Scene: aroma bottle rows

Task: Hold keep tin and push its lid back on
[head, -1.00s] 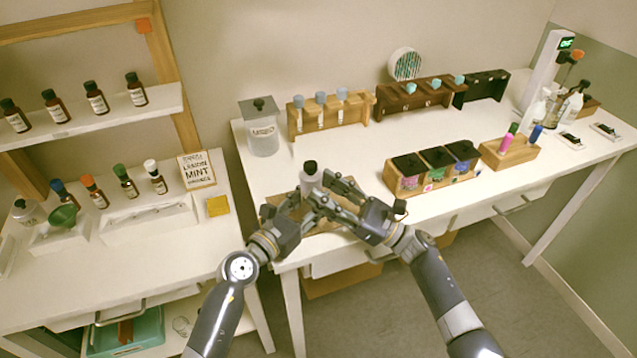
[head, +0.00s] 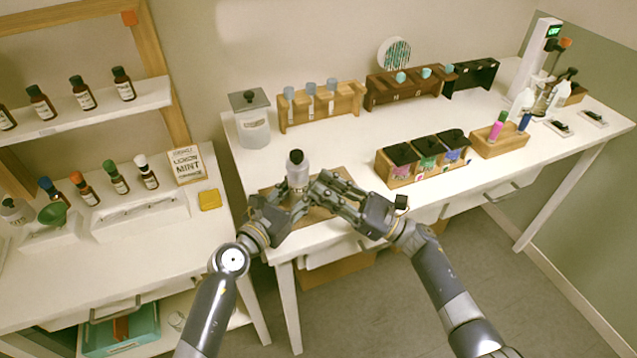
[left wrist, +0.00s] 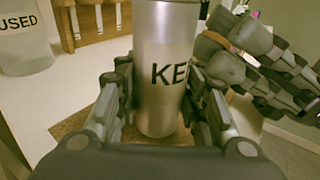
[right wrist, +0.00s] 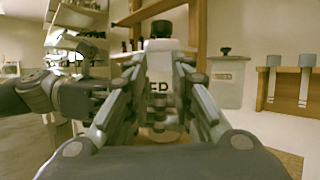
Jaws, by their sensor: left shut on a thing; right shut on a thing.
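The keep tin (head: 297,176) is a silver cylinder with a black knob on top, upright over the wooden board (head: 330,212). In the left wrist view its body (left wrist: 163,75) shows part of its dark lettering; its top is cut off. My left gripper (head: 290,208) is shut on the tin's body, one finger on each side. My right gripper (head: 318,188) is shut on the tin from the right; in the right wrist view its fingers flank the tin (right wrist: 158,68). The black-knobbed lid (right wrist: 161,28) appears on top; whether it is fully seated I cannot tell.
A lidded clear jar (head: 252,125) stands behind on the left. A wooden rack (head: 320,112) with stoppered tubes stands at the back. A box with black-topped compartments (head: 398,178) stands to the right. The table between the rack and this box is clear.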

